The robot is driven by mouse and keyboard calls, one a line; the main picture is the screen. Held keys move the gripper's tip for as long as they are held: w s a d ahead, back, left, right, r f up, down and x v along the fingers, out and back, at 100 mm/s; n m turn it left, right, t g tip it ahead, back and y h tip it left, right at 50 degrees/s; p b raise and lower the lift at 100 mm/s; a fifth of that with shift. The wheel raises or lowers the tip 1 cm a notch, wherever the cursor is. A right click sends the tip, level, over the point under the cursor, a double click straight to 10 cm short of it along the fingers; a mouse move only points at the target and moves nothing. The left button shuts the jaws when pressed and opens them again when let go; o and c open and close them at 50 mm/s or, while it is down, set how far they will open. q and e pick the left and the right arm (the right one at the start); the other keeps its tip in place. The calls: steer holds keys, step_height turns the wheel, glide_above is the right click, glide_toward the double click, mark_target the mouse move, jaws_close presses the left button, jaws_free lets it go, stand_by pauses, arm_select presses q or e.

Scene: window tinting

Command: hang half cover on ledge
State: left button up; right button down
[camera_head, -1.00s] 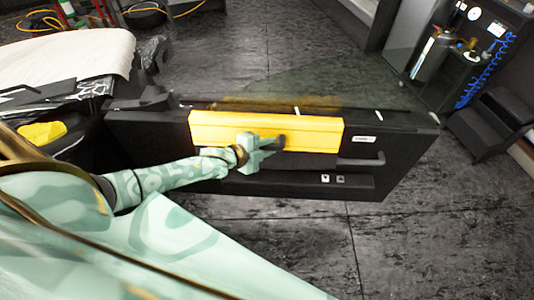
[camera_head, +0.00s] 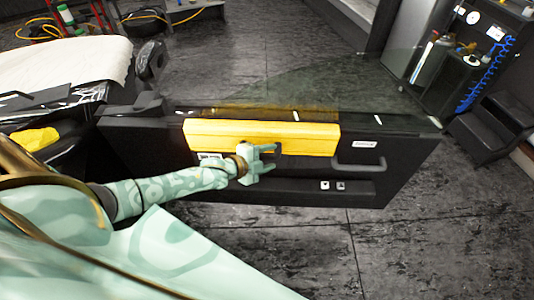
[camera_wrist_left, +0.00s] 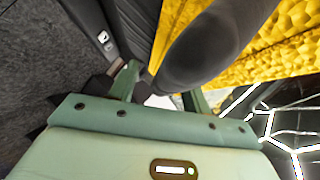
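The yellow half cover (camera_head: 225,134) lies along the top edge of the black car door (camera_head: 405,175), its front face hanging down over the door's inner side. It fills the right of the left wrist view as a yellow quilted surface (camera_wrist_left: 285,55). My left gripper (camera_head: 273,159) is in front of the cover's lower edge, fingers apart. In the left wrist view the two fingers (camera_wrist_left: 162,90) stand apart, with a dark rounded handle (camera_wrist_left: 205,45) just beyond and between them. I cannot tell whether they touch it. My right gripper is not in view.
Tinted window glass (camera_head: 330,85) rises behind the cover. A grey door pull (camera_head: 362,168) sticks out right of it. A black step stool (camera_head: 490,125) stands at the right. Dark floor (camera_head: 400,255) is clear in front.

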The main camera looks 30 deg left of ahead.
mark_target(264, 158)
arm_select(q)
steer(key=shift+w, duration=0.25)
steer(key=shift+s+r, duration=0.15)
steer(key=shift+s, duration=0.05)
steer(key=v, duration=0.3)
steer(key=shift+r+p, duration=0.1)
steer(key=shift+p, duration=0.3)
steer(key=p+v, duration=0.1)
steer(key=v, duration=1.2)
steer(key=shift+p, duration=0.4)
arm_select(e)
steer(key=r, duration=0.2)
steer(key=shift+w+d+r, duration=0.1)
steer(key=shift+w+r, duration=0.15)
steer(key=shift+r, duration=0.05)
arm_select(q)
steer(key=shift+a, duration=0.15)
